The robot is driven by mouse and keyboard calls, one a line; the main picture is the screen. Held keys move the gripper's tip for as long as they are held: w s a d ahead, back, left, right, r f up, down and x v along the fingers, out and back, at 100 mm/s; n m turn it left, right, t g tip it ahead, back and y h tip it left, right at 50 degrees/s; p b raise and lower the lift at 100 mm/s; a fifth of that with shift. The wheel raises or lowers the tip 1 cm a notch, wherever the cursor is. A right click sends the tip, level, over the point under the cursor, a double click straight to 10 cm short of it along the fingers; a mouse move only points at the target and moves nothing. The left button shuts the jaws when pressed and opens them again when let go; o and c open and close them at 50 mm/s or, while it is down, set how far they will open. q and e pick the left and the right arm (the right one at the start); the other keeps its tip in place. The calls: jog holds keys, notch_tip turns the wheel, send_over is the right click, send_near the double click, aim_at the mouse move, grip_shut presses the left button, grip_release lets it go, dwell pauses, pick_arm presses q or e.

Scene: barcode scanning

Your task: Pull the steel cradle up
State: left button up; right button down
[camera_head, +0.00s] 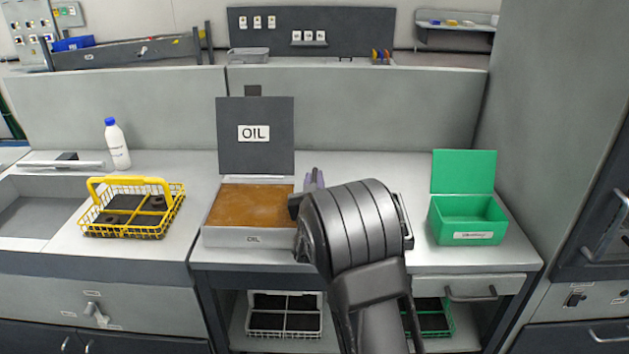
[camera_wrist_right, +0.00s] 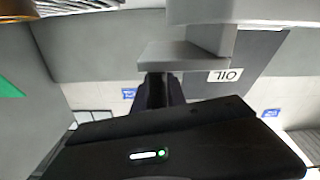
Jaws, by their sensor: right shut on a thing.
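My right gripper shows in the right wrist view (camera_wrist_right: 158,88), its dark fingers closed on a plain grey piece (camera_wrist_right: 182,56). This piece seems to be part of the steel cradle and joins a larger grey block at the top of that view. In the head view my right arm covers most of the cradle and the gripper, so I cannot tell whether the cradle is touching its support. The oil tank (camera_head: 250,237) stands left of the arm, with brown oil and its dark lid marked OIL (camera_head: 255,160) upright behind. My left gripper is in neither view.
A yellow wire basket (camera_head: 125,230) with dark parts and a white bottle with a blue cap (camera_head: 118,145) stand on the left bench. An open green box (camera_head: 467,236) stands on the right. Two baskets, grey (camera_head: 284,332) and green (camera_head: 450,330), sit on the lower shelf.

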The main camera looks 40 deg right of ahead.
notch_tip(320, 180, up, 7)
jog(key=p, duration=0.3)
jog(key=shift+d+f, duration=0.15)
jog(key=shift+f, duration=0.05)
jog(key=c, duration=1.5)
grip_release()
jog(key=shift+s, duration=0.1)
jog(key=shift+o, duration=0.5)
jog(key=shift+f, duration=0.15)
jog(key=v, duration=0.7)
jog(key=shift+s+a+b, duration=0.2)
jog(key=shift+a+b, duration=0.15)
